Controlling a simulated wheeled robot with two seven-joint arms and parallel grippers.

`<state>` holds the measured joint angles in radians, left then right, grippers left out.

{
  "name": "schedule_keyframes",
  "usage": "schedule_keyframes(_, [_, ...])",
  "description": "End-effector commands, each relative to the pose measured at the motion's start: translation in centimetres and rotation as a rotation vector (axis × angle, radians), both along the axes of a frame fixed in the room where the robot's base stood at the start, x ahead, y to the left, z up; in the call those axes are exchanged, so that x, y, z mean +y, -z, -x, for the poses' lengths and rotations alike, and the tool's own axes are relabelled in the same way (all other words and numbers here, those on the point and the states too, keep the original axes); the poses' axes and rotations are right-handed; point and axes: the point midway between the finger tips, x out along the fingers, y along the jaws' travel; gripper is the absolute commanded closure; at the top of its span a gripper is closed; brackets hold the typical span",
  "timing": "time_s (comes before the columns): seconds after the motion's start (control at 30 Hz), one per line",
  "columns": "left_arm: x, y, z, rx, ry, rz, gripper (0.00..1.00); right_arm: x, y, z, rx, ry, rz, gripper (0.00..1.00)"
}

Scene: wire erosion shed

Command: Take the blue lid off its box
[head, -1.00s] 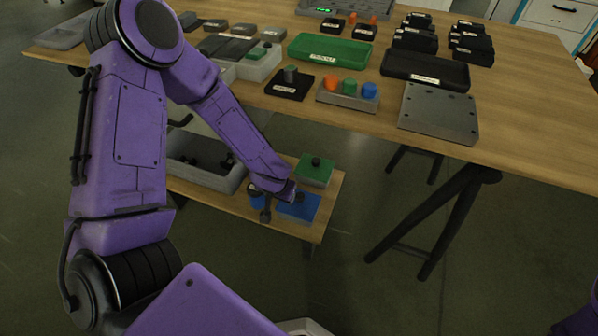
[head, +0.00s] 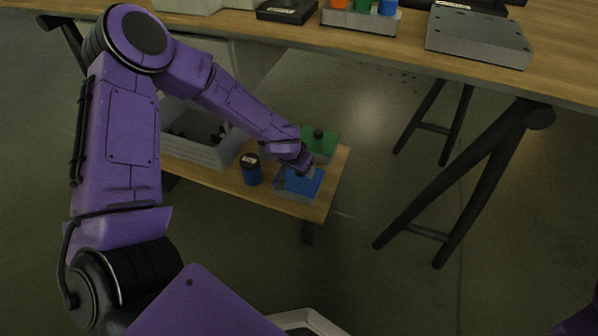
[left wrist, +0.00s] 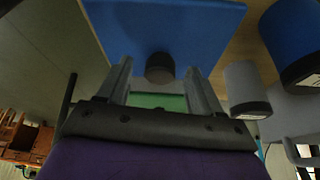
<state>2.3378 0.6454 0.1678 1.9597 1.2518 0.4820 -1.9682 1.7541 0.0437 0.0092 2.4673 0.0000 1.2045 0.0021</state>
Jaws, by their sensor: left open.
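The box with the blue lid (head: 307,184) stands on the low wooden shelf at its right end. In the left wrist view the blue lid (left wrist: 205,22) fills the top of the picture, with a round dark knob (left wrist: 160,68) on it. My left gripper (left wrist: 158,72) is open, with one finger on each side of the knob in that view. I see gaps beside the knob; whether the fingers are at its height I cannot tell. In the head view my left gripper (head: 291,176) is over the lid and hides the knob. My right gripper is out of view.
A green-lidded box (head: 318,143) stands just behind. A blue canister with a dark cap (head: 251,174) stands left of the blue lid. A grey bin (head: 207,153) lies farther left. The wooden table (head: 400,62) overhangs behind, with a dark trestle leg (head: 465,185) at right.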

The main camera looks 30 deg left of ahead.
Motion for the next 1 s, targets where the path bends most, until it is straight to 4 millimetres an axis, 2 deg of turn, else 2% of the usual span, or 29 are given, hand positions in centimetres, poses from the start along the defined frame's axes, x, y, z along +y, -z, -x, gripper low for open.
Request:
schedule_keyframes(0.13, [0.0,-0.2,0.0,0.000,0.001,0.000,0.34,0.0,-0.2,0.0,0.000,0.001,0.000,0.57])
schedule_keyframes(0.17, [0.0,-0.2,0.0,0.000,0.001,0.000,0.38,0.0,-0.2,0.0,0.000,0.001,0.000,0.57])
schedule_keyframes(0.3, [0.0,-0.2,0.0,0.000,0.001,0.000,0.83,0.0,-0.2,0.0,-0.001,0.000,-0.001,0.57])
schedule_keyframes(0.33, [0.0,-0.2,0.0,0.000,0.001,0.000,0.93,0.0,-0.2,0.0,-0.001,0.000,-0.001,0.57])
schedule_keyframes(0.37, [0.0,-0.2,0.0,0.000,0.001,0.000,0.97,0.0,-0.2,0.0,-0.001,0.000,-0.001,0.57])
schedule_keyframes(0.6, [0.0,-0.3,0.0,0.000,0.001,0.000,0.97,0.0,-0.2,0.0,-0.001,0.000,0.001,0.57])
schedule_keyframes(0.73, [-0.1,-1.3,0.0,-0.001,0.002,-0.001,0.97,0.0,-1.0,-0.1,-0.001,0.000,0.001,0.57])
schedule_keyframes(0.87, [-0.1,-3.9,0.0,-0.001,0.002,0.000,0.97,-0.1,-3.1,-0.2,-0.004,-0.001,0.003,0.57])
schedule_keyframes(1.0, [-1.1,-7.4,2.4,-0.001,0.006,0.002,0.97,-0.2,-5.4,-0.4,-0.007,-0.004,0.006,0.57])
